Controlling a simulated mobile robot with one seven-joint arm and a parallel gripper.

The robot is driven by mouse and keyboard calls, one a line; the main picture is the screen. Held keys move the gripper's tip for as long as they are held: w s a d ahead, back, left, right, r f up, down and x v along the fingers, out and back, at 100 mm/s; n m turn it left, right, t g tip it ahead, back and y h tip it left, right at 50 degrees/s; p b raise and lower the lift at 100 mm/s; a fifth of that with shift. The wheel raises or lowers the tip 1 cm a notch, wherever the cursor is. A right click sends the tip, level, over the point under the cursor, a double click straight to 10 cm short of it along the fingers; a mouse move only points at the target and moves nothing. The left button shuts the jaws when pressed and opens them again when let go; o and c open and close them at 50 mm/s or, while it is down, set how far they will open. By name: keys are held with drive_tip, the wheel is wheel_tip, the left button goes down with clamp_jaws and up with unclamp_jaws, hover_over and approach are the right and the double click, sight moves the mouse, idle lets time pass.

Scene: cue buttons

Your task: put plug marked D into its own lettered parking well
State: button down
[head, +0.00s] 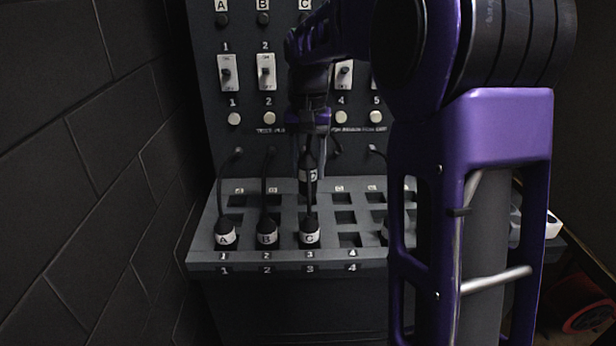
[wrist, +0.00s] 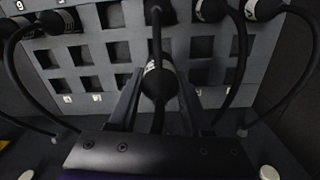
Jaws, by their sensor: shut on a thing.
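My gripper (head: 310,172) is shut on a black plug (head: 308,160) with a white label; its letter is partly hidden and I cannot read it surely. The plug hangs upright above the grey socket block (head: 200,255), around the third column. In the wrist view the held plug (wrist: 157,82) sits between the fingers, clear of the panel. Small marks stand along the block's back row of wells, too small to read. The fourth column's wells (head: 345,217) are empty.
Plugs A (head: 226,233), B (head: 267,233) and C (head: 310,234) stand in the front row, with cables rising behind. Another plug (head: 385,229) is partly hidden by my arm. A switch panel (head: 245,100) rises behind; a brick wall (head: 100,170) is left.

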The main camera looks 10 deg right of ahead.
sight(308, 153)
drive_tip(key=shift+r, duration=0.1)
drive_tip(key=shift+r+p, duration=2.6)
drive_tip(key=shift+r, duration=0.2)
